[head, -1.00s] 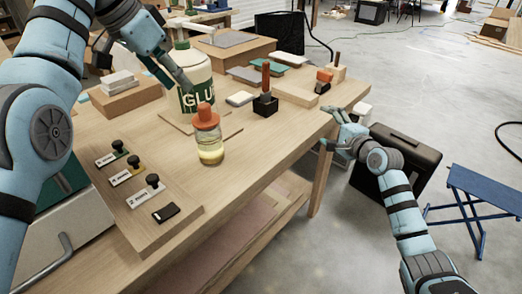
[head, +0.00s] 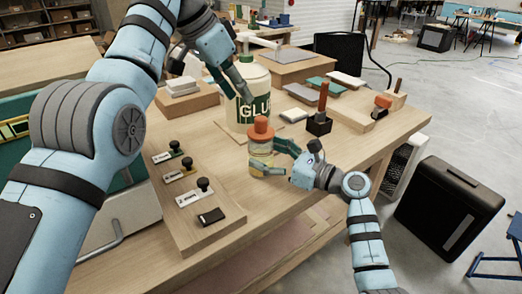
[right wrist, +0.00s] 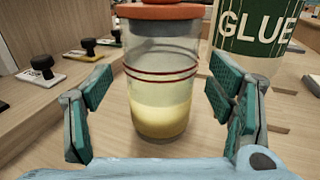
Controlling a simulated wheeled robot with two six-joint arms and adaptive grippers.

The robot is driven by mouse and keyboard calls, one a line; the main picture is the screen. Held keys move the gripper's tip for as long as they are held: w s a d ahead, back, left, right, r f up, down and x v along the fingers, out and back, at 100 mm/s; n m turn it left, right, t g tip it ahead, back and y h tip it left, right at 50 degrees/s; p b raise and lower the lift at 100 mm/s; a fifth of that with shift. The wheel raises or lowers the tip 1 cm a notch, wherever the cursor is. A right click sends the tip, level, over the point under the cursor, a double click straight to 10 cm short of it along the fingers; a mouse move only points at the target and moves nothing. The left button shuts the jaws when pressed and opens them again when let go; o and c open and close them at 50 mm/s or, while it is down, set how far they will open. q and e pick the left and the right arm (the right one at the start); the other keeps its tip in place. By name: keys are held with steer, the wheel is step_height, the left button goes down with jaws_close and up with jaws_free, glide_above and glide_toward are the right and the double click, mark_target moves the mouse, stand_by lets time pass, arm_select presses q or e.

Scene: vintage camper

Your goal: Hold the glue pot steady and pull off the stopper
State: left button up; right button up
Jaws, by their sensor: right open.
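The glue pot is a clear glass jar (head: 260,160) with pale yellow glue at the bottom and an orange stopper (head: 261,129) in its top. It stands upright on the wooden table. My right gripper (head: 276,160) is open at the jar's right side. In the right wrist view the jar (right wrist: 160,80) stands between the open fingers (right wrist: 160,105), with a gap visible on each side. The stopper's knob is cut off at the top there. My left gripper (head: 240,90) hangs above and behind the stopper, in front of a large bottle labelled GLUE (head: 252,110); its finger opening is unclear.
A board with several stamps (head: 202,186) lies left of the jar. A black block with an upright handle (head: 319,124) stands to the right. Flat blocks and boxes fill the back of the table (head: 225,225). A black case (head: 450,210) stands on the floor at right.

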steer(key=shift+x, duration=1.45)
steer(key=c, duration=1.4)
steer(key=o, duration=1.4)
steer(key=shift+c, duration=0.2)
